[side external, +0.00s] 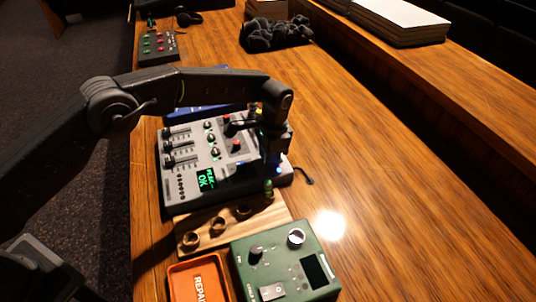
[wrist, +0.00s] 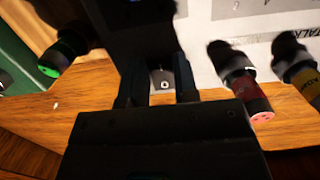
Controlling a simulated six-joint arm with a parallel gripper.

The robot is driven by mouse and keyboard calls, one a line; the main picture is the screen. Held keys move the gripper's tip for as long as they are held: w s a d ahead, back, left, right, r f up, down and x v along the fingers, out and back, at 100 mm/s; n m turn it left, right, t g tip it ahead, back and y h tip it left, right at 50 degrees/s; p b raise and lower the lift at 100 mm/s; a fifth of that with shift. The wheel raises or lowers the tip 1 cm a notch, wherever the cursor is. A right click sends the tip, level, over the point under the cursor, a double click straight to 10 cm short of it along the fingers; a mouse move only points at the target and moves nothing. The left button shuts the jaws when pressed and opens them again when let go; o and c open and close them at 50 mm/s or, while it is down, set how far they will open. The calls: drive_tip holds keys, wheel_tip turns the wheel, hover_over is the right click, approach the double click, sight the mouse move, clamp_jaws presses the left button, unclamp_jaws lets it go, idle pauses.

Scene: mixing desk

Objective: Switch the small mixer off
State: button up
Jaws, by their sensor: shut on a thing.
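The small mixer (side external: 190,150) is a light grey desk unit with sliders, knobs and a lit green display (side external: 206,180) on which "OK" can be read. My gripper (side external: 273,168) is low over its right edge, beside a small blue light. In the wrist view my gripper (wrist: 160,82) has its two dark fingers on either side of a small pale switch-like part (wrist: 164,84) with a round mark, and is shut on it. The switch's position cannot be told. The fingers and their shadow hide that corner of the mixer in the side view.
Red (wrist: 245,92) and yellow (wrist: 299,72) plugs stick out close right of my fingers; a green-ended plug (wrist: 60,56) is at left. A green box (side external: 285,262), an orange tray (side external: 180,288) and a wooden board (side external: 265,214) stand in front. The desk (side external: 400,210) at right is clear.

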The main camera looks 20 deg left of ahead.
drive_tip(key=shift+w+d+g+y, duration=0.2)
drive_tip(key=shift+w+g+y, duration=0.05)
drive_tip(key=shift+g+y, duration=0.15)
drive_tip(key=shift+r, duration=0.1)
idle(0.3)
drive_tip(key=o, duration=0.9)
drive_tip(key=shift+s+g+y, duration=0.1)
drive_tip(key=shift+g+y, duration=0.2)
drive_tip(key=shift+r, duration=0.1)
wheel_tip(320, 180, up, 4)
drive_tip(key=shift+f, duration=0.1)
drive_tip(key=a+r, duration=0.2)
drive_tip(key=a, duration=0.2)
drive_tip(key=a+r, duration=0.2)
drive_tip(key=a, duration=0.1)
drive_tip(key=s+a+r, duration=0.1)
drive_tip(key=a+r, duration=0.2)
drive_tip(key=a, duration=0.1)
drive_tip(key=shift+a, duration=0.35)
